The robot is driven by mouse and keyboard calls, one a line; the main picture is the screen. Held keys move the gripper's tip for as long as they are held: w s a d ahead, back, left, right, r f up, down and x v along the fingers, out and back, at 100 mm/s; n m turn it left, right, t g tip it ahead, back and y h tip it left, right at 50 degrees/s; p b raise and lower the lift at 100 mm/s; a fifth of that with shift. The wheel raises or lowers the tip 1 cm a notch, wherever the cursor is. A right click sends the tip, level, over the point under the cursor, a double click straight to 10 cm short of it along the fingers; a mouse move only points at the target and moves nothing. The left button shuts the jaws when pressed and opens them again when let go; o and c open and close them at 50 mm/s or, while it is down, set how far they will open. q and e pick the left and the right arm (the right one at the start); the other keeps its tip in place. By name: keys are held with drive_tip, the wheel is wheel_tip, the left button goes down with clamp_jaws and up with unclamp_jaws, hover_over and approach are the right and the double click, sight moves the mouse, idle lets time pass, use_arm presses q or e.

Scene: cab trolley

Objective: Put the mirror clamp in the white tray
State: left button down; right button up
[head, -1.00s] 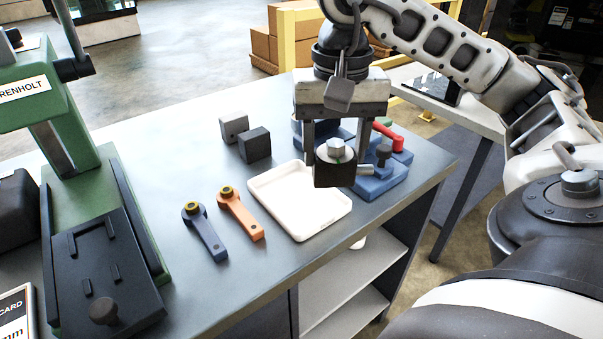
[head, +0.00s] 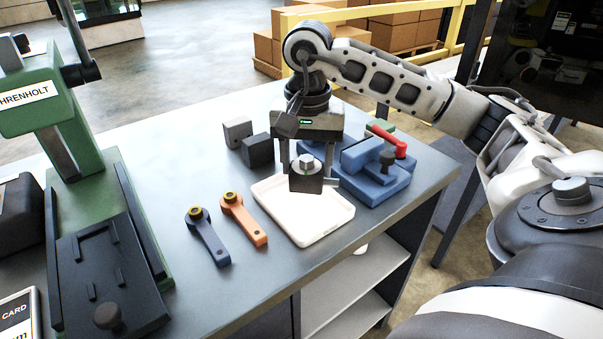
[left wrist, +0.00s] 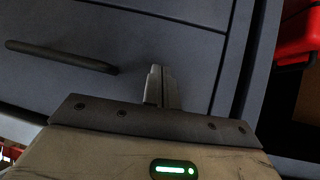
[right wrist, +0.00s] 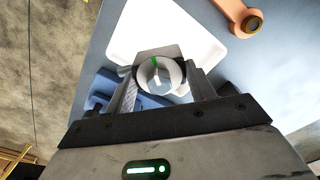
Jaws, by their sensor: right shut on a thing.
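The mirror clamp (head: 306,184) is a dark block with a silver hex-shaped top. My right gripper (head: 307,175) is shut on it, with a finger on either side. It hangs over the white tray (head: 310,226), seemingly above its floor; the exact gap cannot be told. In the right wrist view the clamp's round silver top with a green mark (right wrist: 160,76) shows between the fingers, in front of the tray (right wrist: 130,30). My left gripper (left wrist: 160,88) shows only in the left wrist view, fingers together and empty, in front of dark drawer fronts.
A blue fixture (head: 375,178) with a red handle stands right behind the tray. Orange (head: 243,218) and blue (head: 207,236) levers lie left of it. Grey (head: 237,132) and black (head: 257,150) blocks sit behind. A green machine (head: 85,200) stands at left.

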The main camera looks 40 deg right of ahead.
sight(301, 179)
drive_tip(key=shift+w+f, duration=0.45)
drive_tip(key=shift+f, duration=0.05)
drive_tip(key=f, duration=0.3)
drive_tip(key=shift+w+p, duration=0.2)
drive_tip(key=shift+p, duration=0.2)
drive_tip(key=shift+f, duration=0.25)
drive_tip(key=shift+f, duration=0.25)
drive_tip(key=o, duration=1.3)
